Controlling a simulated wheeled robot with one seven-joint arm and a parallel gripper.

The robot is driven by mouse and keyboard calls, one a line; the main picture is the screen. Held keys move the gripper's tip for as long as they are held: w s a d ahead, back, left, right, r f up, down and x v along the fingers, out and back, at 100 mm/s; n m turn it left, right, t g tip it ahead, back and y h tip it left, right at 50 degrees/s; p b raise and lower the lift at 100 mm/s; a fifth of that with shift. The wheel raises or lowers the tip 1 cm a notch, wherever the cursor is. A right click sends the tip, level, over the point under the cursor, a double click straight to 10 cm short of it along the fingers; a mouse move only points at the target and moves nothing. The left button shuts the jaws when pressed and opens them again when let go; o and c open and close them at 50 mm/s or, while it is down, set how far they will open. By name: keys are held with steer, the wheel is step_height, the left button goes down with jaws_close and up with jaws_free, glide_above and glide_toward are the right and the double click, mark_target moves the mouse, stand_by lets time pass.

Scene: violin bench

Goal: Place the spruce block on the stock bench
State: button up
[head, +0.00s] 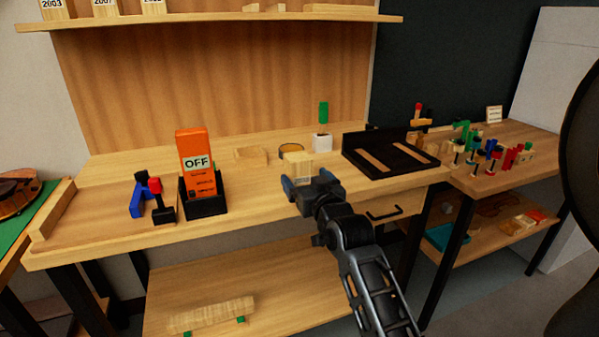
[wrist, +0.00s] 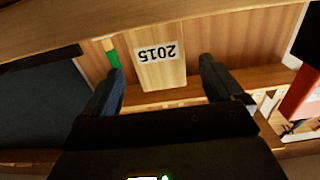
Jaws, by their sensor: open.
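A pale wooden block (head: 298,166), which looks like the spruce block, stands on the middle bench (head: 110,226) near its front edge. In the wrist view the block (wrist: 164,76) carries an upside-down label reading 2015. My gripper (head: 307,179) is open at the front of the block. In the wrist view its two fingers (wrist: 161,72) lie either side of the block, with a visible gap on each side. My gripper partly hides the block's lower part in the head view. I cannot tell which bench is the stock bench.
An orange device (head: 197,155) marked OFF stands in a black holder, beside blue and red clamps (head: 140,200). A black tray (head: 350,153) lies right of the block. A round tin (head: 291,147) is behind it. The right bench (head: 500,181) is crowded with small tools.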

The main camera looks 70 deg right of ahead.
steer(key=shift+v, duration=2.25)
steer(key=s+a+f+n+t+y, duration=0.1)
steer(key=s+a+f+n+y, duration=0.2)
steer(key=a, duration=0.8)
steer(key=a+f+n+t+y, duration=0.1)
steer(key=a+f+t+y, duration=0.2)
steer(key=a, duration=0.9)
steer(key=s+a+r+n+g+y, duration=0.1)
steer(key=s+a+n+y, duration=0.5)
steer(key=s+a, duration=0.7)
steer(key=shift+s+a+r+y, duration=0.15)
steer(key=shift+s+y, duration=0.65)
steer(key=shift+s, duration=0.2)
